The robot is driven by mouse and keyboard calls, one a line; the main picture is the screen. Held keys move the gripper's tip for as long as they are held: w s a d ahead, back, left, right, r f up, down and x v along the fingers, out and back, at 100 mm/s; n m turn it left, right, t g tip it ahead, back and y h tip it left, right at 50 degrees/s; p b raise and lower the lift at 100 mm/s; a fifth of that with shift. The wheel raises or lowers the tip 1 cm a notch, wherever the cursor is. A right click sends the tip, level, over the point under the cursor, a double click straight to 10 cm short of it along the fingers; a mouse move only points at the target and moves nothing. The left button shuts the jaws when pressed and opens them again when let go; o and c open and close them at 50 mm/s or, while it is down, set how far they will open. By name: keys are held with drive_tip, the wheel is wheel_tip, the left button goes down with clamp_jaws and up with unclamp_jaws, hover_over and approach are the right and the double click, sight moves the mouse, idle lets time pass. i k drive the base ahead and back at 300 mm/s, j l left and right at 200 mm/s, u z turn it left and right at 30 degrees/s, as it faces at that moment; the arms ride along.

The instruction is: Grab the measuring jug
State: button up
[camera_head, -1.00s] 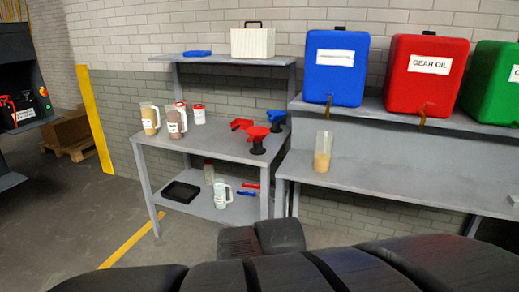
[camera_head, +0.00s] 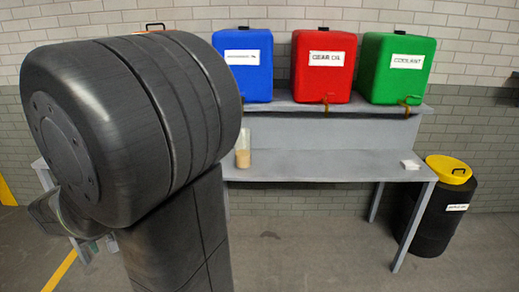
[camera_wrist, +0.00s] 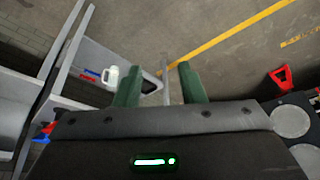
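A clear container with amber liquid (camera_head: 243,158) stands upright at the left end of the grey bench in the head view; I cannot make out a handle. In the wrist view a white jug with a handle (camera_wrist: 110,77) stands on the lower shelf, left of my gripper. My gripper (camera_wrist: 160,67) shows two green fingers spread apart with nothing between them. It is apart from the jug. In the head view my arm covers most of the left work table, hiding the jugs seen there earlier.
Blue (camera_head: 243,65), red (camera_head: 323,66) and green (camera_head: 397,68) tanks stand on the raised shelf. A black drum with a yellow lid (camera_head: 450,172) stands right of the bench (camera_head: 320,165). In the wrist view, a black tray (camera_wrist: 151,85) lies beside the jug, and open floor (camera_wrist: 215,25) shows beyond.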

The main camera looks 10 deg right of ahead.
sight(242, 147)
drive_tip(key=i+z, duration=0.2)
drive_tip(key=z, duration=0.25)
drive_tip(key=i+j+z, duration=0.15)
drive_tip(key=z, duration=0.3)
drive_tip(key=i+j+z, duration=0.2)
drive_tip(key=z, duration=0.25)
drive_tip(key=i+j+z, duration=0.1)
drive_tip(key=z, duration=0.35)
drive_tip(key=i+j, duration=0.1)
drive_tip(key=j, duration=0.3)
drive_tip(key=i+j+z, duration=0.15)
drive_tip(key=j, duration=0.2)
drive_tip(key=i+j, duration=0.1)
drive_tip(key=j, duration=0.3)
drive_tip(key=i+j+z, duration=0.1)
drive_tip(key=j, duration=0.3)
drive_tip(key=i+j, duration=0.1)
drive_tip(key=j, duration=0.3)
drive_tip(key=z, duration=0.05)
